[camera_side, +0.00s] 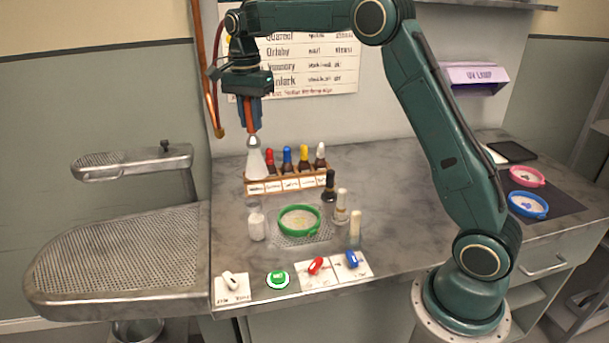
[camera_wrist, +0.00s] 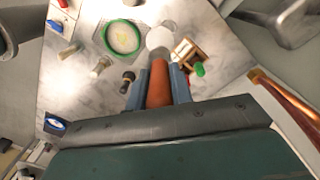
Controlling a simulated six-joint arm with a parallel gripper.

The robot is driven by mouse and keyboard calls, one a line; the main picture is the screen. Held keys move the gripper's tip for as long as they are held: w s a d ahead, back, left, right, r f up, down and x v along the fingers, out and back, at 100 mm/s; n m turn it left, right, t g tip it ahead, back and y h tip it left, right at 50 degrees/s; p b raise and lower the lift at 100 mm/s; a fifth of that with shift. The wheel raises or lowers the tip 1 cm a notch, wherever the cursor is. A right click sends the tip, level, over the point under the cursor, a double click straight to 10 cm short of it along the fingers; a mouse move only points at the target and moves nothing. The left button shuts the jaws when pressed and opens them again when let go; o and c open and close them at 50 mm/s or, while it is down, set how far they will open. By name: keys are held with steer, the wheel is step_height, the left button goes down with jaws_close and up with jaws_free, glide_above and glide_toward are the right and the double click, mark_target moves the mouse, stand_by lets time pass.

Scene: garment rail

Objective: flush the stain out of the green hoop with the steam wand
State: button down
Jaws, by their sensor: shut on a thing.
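The green hoop (camera_side: 300,234) lies on a perforated patch of the worktop, with pale cloth stretched in it. A faint yellowish mark shows on the cloth, too small to judge well. The hoop also shows in the wrist view (camera_wrist: 104,38). My gripper (camera_side: 252,122) is shut on an orange-handled tool (camera_side: 256,160) with a white flared end, held upright above and left of the hoop. The tool also shows between the fingers in the wrist view (camera_wrist: 159,88).
A wooden rack (camera_side: 290,180) of coloured-cap bottles stands behind the hoop. Pink (camera_side: 527,176) and blue hoops (camera_side: 528,204) lie at right.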

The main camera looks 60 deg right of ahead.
steer(key=s+d+f+g, duration=0.1)
steer(key=s+f, duration=0.6)
steer(key=s, duration=0.3)
steer(key=shift+d+f+g+y, duration=0.2)
steer(key=shift+f+g+y, duration=0.1)
steer(key=shift+g, duration=0.1)
steer(key=shift+f, duration=0.1)
steer(key=shift+f, duration=2.85)
